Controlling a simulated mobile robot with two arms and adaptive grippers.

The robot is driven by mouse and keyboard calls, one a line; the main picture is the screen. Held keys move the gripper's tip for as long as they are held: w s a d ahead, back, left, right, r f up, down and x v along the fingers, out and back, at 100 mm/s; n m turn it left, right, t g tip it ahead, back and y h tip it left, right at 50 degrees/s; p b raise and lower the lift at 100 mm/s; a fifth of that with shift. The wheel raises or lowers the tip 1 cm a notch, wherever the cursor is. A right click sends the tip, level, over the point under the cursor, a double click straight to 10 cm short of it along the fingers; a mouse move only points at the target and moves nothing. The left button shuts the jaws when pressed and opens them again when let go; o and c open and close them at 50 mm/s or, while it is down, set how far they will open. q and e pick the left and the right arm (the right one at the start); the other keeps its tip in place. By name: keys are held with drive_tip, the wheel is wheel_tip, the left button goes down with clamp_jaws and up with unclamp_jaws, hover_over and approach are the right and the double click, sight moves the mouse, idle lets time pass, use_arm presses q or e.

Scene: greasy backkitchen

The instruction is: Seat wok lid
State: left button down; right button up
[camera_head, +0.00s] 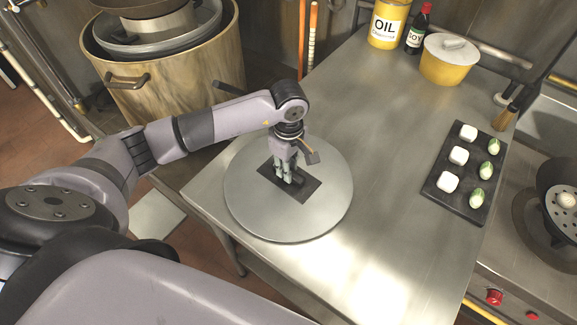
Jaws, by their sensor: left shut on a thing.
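The wok lid, a round flat grey disc (250,208) with a dark rectangular patch at its middle, is over the near left part of the steel table. My left gripper (289,180) points down at the lid's middle and is shut on it there. The fingers hide the part they grip. I cannot tell whether the lid rests on the table or is slightly above it. A dark wok (549,207) sits on the stove at the right edge, partly cut off, with a pale round thing (567,200) in it. My right gripper is not in view.
A dark tray (447,203) with white and green pieces lies on the steel table (385,130) between lid and stove. A yellow pot (447,68), oil container (387,28) and soy bottle (417,32) stand at the back. The stove (510,262) has red knobs. A large drum (165,105) stands left.

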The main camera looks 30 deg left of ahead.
use_arm(q)
drive_tip(key=shift+r+p, duration=1.15)
drive_tip(key=shift+r, duration=1.8)
